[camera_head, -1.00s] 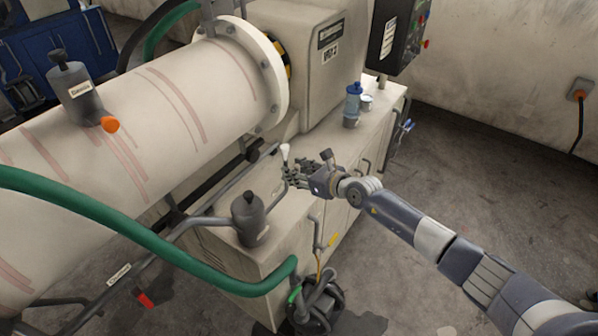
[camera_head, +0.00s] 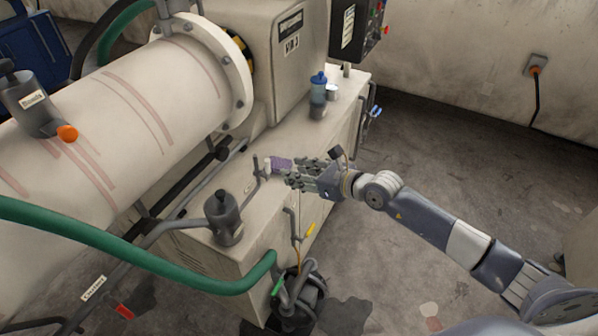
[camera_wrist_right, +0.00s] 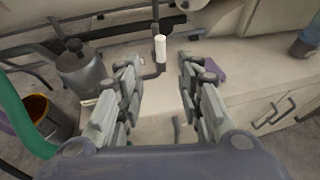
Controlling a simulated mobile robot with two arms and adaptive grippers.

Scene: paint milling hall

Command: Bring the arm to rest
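My right gripper (camera_head: 303,177) is over the front part of the machine's pale bench top (camera_head: 292,132). In the right wrist view its fingers (camera_wrist_right: 160,80) are spread wide with nothing between them. A white upright grip (camera_wrist_right: 160,48) on a dark bent lever (camera_wrist_right: 152,70) stands beyond the fingertips, apart from them. In the head view this white grip (camera_head: 267,165) is just left of the fingers. A purple item (camera_head: 283,163), perhaps a cloth, lies on the bench behind the fingers; it also shows beside the right-hand finger in the wrist view (camera_wrist_right: 215,70). My left gripper is not in view.
A grey lidded pot (camera_head: 223,218) stands at the bench's near left corner. A blue-capped bottle (camera_head: 318,95) and a light cup (camera_head: 332,92) stand farther back. A green hose (camera_head: 130,250) crosses the lower left. Open floor (camera_head: 455,150) lies to the right.

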